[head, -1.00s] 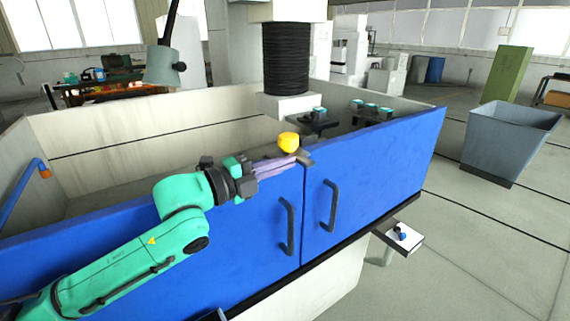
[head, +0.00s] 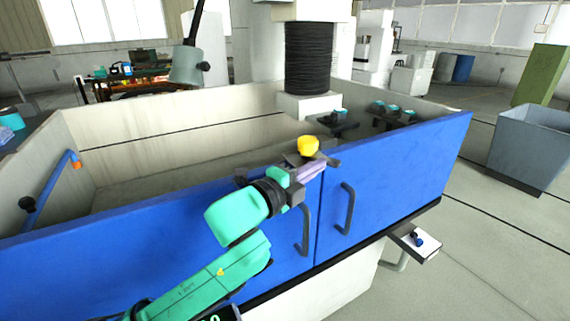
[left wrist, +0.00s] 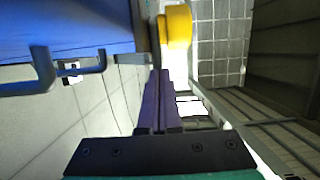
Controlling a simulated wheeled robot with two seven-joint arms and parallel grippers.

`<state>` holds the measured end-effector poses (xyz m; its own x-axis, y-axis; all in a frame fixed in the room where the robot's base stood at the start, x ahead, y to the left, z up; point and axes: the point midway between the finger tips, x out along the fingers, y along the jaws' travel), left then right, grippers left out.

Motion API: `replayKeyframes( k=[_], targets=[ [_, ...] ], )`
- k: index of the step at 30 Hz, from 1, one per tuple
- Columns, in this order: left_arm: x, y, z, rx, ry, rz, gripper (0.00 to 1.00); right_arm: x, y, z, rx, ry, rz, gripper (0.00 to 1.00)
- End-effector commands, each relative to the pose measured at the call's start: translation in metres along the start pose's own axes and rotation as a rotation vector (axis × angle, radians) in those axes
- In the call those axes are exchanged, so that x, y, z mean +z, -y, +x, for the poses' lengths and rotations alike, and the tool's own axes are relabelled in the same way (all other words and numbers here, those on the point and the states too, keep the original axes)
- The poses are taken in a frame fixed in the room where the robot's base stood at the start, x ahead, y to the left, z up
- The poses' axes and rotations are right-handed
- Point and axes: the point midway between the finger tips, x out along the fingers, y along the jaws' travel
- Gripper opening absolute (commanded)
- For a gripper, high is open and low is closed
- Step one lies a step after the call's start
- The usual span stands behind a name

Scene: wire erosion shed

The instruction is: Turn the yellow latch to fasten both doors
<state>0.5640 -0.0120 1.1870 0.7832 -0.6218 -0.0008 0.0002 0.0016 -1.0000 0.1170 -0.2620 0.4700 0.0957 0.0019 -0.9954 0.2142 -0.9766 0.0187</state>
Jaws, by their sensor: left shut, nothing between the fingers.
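The yellow latch (head: 308,146) sits at the top edge where the two blue doors meet. Dark bar parts show on both sides below its knob. The left door (head: 150,235) and right door (head: 400,165) stand in line with a thin seam between them. My left gripper (head: 318,167) is shut and empty, its purple fingers just below the knob on the near side. In the left wrist view, the fingers (left wrist: 160,90) point toward the yellow latch (left wrist: 178,25), close to it; I cannot tell if they touch. My right gripper is out of view.
Black handles stand out from the left door (head: 303,232) and the right door (head: 346,208), near the seam. A small shelf (head: 415,242) juts out below the right door. A grey bin (head: 530,148) stands on the floor at right. The tank interior behind the doors looks open.

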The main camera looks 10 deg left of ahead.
Motion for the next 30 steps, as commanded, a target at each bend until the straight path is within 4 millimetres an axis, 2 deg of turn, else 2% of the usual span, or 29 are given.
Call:
replayKeyframes(
  k=[3, 15, 30],
  targets=[
    [-0.01, -0.001, 0.009, -0.001, 0.009, -0.004, 0.0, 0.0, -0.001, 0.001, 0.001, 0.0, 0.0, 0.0],
    [-0.017, -0.001, 0.033, 0.001, 0.396, -0.004, 0.0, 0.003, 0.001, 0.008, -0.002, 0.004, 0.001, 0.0],
    [-0.013, 0.001, 0.057, 0.0, 0.393, -0.001, 0.0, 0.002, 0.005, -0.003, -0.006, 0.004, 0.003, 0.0]
  ],
)
